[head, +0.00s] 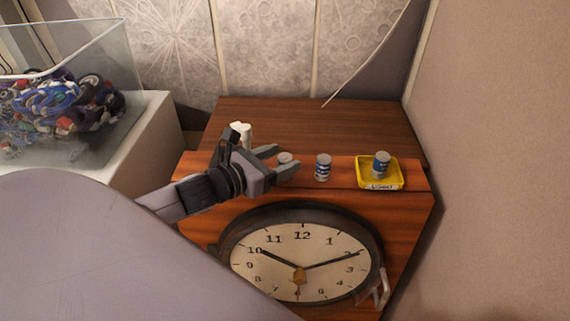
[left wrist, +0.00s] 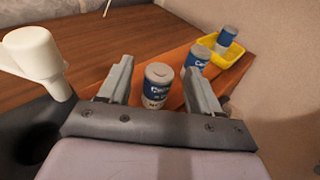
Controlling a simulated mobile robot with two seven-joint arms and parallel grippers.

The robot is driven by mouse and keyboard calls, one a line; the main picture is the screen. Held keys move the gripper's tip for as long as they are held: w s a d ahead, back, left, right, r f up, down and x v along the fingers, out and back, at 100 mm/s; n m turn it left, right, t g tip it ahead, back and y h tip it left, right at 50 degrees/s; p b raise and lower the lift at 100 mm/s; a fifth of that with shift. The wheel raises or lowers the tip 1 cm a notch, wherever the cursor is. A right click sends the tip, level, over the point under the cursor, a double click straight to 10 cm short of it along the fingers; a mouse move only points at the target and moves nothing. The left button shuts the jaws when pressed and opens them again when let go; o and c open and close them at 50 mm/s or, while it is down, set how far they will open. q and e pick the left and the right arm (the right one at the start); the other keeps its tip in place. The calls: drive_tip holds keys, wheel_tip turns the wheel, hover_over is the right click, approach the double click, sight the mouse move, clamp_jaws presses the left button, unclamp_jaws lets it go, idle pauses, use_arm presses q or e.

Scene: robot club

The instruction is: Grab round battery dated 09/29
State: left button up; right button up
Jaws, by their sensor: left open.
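Three round batteries with blue-and-white labels and grey tops stand on the wooden cabinet. The nearest battery (left wrist: 157,88) stands upright between the fingers of my left gripper (left wrist: 158,68), which is open; I see a gap beside it. In the head view this battery (head: 285,158) is partly hidden by the gripper (head: 283,161). A middle battery (head: 323,167) stands just to the right; it is partly behind the right finger in the left wrist view (left wrist: 197,58). A third battery (head: 381,164) stands in a yellow tray (head: 366,182). I cannot read any date. My right gripper is not in view.
A white object (head: 240,132) stands behind my left wrist. A round clock (head: 300,262) is on the cabinet front (head: 408,222). A glass tank (head: 112,62) of colourful parts is at left, a wall at right. The cabinet top behind the batteries is clear.

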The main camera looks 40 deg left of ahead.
use_arm(q)
drive_tip(key=shift+x, duration=1)
drive_tip(key=c, duration=1.1)
